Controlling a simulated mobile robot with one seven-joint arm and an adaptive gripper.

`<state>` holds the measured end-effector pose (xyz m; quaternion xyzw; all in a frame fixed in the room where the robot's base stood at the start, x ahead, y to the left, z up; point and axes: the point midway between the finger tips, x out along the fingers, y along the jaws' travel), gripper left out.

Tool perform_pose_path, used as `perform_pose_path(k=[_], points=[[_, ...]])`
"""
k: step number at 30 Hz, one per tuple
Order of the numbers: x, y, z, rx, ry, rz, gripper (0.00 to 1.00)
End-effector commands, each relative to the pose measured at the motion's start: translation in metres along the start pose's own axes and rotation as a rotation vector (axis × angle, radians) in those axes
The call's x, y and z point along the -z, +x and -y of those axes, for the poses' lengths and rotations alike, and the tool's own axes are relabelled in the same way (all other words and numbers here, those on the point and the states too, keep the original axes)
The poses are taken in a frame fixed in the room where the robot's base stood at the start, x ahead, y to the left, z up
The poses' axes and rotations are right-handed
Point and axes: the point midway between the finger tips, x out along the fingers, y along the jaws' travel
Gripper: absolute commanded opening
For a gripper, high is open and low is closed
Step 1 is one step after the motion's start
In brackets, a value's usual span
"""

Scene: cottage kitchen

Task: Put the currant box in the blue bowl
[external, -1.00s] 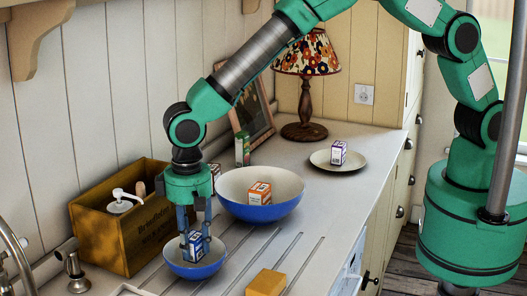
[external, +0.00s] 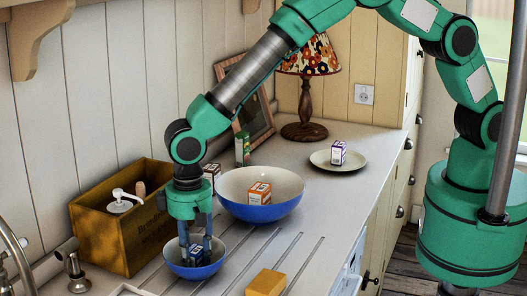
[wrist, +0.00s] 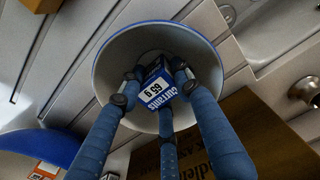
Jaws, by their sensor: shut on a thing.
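The currant box (external: 194,257), blue and white with "Currants" on its label, is inside the small blue bowl (external: 214,266). In the wrist view the currant box (wrist: 156,88) sits among my gripper's fingers, over the inside of the small bowl (wrist: 112,57). My gripper (external: 196,249) points straight down into this bowl and is shut on the box. Whether the box touches the bowl's bottom is hard to tell. A larger blue bowl (external: 261,212) stands just behind it, with an orange-and-white box (external: 259,193) inside.
A wooden crate (external: 123,245) with a pump dispenser stands close on the left. A yellow block (external: 266,283) lies in front on the right. Behind are a plate (external: 322,159) with a purple box (external: 338,153), a green box (external: 242,149), a red-and-white box (external: 212,176) and a lamp (external: 306,60).

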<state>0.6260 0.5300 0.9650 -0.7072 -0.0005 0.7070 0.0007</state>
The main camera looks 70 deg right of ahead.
Motion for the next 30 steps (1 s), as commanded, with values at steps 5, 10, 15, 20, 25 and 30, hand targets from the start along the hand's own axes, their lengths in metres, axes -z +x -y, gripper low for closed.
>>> perform_pose_path(k=[5,10,15,20,25,30], points=[[0.000,0.004,0.000,0.000,0.000,0.000,0.06],[0.000,0.003,0.000,0.000,0.000,0.000,0.41],[0.000,0.003,0.000,0.000,0.000,0.000,0.41],[0.000,-0.002,0.000,0.000,0.000,0.000,0.41],[0.000,-0.016,0.000,0.001,0.000,-0.001,0.41],[0.000,-0.040,0.000,0.001,0.000,-0.001,0.41]])
